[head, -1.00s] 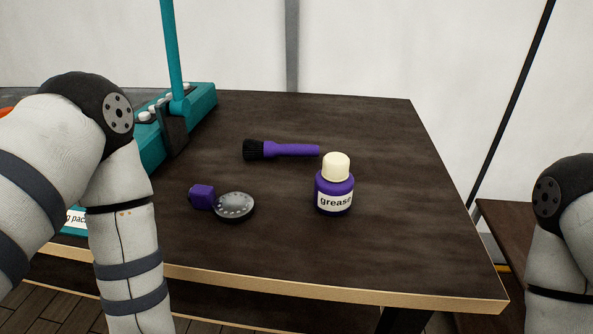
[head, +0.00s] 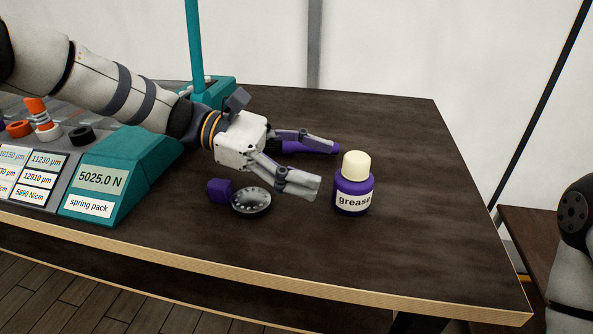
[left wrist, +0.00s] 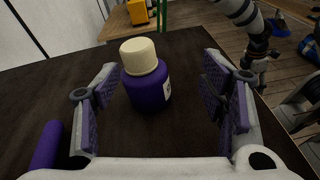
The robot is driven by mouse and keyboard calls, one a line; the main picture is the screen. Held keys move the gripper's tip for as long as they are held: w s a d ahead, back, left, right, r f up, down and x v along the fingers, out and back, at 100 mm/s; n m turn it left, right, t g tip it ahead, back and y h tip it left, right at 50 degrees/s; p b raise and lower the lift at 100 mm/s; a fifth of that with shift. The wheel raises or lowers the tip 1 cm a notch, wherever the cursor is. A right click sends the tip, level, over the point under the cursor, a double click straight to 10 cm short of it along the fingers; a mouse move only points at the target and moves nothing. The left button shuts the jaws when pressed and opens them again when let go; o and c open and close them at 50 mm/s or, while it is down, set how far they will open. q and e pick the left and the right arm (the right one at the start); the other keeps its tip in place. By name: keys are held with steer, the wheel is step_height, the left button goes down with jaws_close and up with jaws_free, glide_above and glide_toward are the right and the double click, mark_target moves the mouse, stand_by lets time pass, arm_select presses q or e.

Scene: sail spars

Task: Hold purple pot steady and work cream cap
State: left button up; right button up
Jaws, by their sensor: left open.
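The purple pot (head: 353,190), labelled "grease", stands upright on the dark table. Its cream cap (head: 356,165) sits on top. My left gripper (head: 326,170) is open and empty, low over the table to the left of the pot, fingers pointing at it. In the left wrist view the pot (left wrist: 148,90) and cap (left wrist: 138,54) show ahead, between the spread fingers and a little beyond their tips, with no contact visible.
A purple-handled brush (head: 318,147) lies behind my left gripper, partly hidden. A round dark dial-like disc (head: 251,202) and a small purple block (head: 219,190) lie in front of it. A teal spring-testing machine (head: 125,175) stands at left. The table (head: 430,220) is clear right of the pot.

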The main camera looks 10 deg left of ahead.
mark_target(334, 183)
arm_select(q)
steer(key=w+a+f+n, duration=0.1)
steer(key=w+a+f+n+t+y, duration=0.1)
steer(key=shift+a+f, duration=0.15)
steer(key=shift+f, duration=0.2)
steer(key=shift+w+f+n, duration=0.1)
steer(key=shift+f+n, duration=0.1)
steer(key=shift+n, duration=0.1)
steer(key=x, duration=0.7)
steer(key=shift+d+f, duration=0.25)
steer(key=shift+d, duration=0.05)
steer(key=shift+r, duration=0.1)
steer(key=c, duration=1.3)
steer(key=shift+c, duration=0.2)
steer(key=o, duration=1.6)
steer(key=shift+c, duration=0.2)
steer(key=c, duration=1.6)
